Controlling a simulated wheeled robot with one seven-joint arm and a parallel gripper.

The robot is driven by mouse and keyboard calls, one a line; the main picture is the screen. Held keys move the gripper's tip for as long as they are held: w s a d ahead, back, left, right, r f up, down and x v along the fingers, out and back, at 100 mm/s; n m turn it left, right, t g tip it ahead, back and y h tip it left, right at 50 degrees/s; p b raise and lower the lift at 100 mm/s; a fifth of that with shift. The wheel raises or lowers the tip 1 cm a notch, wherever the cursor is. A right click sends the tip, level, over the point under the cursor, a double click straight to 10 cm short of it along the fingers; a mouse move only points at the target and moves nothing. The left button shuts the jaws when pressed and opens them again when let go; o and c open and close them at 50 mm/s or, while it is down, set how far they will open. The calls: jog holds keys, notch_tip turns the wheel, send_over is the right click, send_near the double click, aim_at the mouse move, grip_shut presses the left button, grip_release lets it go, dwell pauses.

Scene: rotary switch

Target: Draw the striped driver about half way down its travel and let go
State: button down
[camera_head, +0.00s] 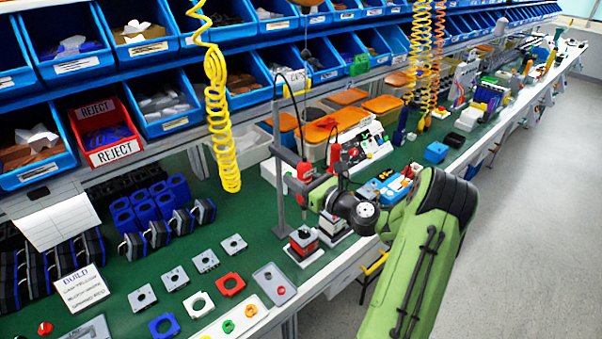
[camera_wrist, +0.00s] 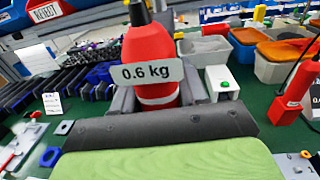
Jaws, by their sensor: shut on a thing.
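A red driver (camera_wrist: 150,60) with a white band round its lower body stands upright between my fingers in the wrist view. A label reading "0.6 kg" crosses its front. My gripper (camera_wrist: 158,98) is shut on it, with one grey finger on each side. In the head view my gripper (camera_head: 318,188) is beside the thin stand above the green bench, and the red driver (camera_head: 305,171) is partly hidden there. A second red driver (camera_wrist: 290,100) hangs at the right of the wrist view, apart from my gripper, its label partly cut off.
A grey pole (camera_head: 279,150) stands just left of the held driver. A red-and-grey block fixture (camera_head: 303,240) is below it. Blue bins (camera_head: 160,100) line the back, and a yellow coiled hose (camera_head: 218,110) hangs at left. Flat plates lie on the front bench.

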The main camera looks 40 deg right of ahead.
jog(key=c, duration=0.7)
grip_release()
jog(key=s, duration=0.5)
jog(key=s+d, duration=0.1)
jog(key=s, duration=0.9)
jog(key=shift+s+d+p, duration=0.3)
jog(key=shift+s+d, duration=0.05)
jog(key=shift+d, duration=0.05)
